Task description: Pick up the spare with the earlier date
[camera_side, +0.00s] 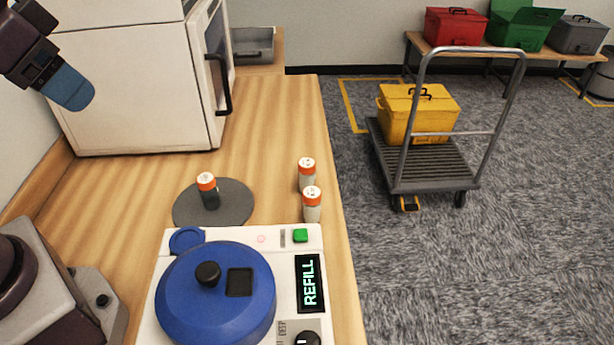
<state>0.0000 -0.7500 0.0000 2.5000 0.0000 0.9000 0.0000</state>
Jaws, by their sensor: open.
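Two small canisters with pale bodies and orange-rimmed white caps stand upright near the right edge of the wooden counter: a far one (307,175) and a near one (312,204). They stand close together, the near one partly in front of the far one. Marks on their caps are too small to read as dates. A third canister (209,191), orange-capped with a dark body, stands on a dark grey disc (235,205). Part of my arm shows at the upper left, away from all the canisters.
A white machine (176,240) with a blue lid (205,310), a green button (300,236) and a display (310,283) reading REFILL stands in front of the canisters. A white cabinet (130,95) stands behind. A cart with a yellow box (415,115) is on the floor.

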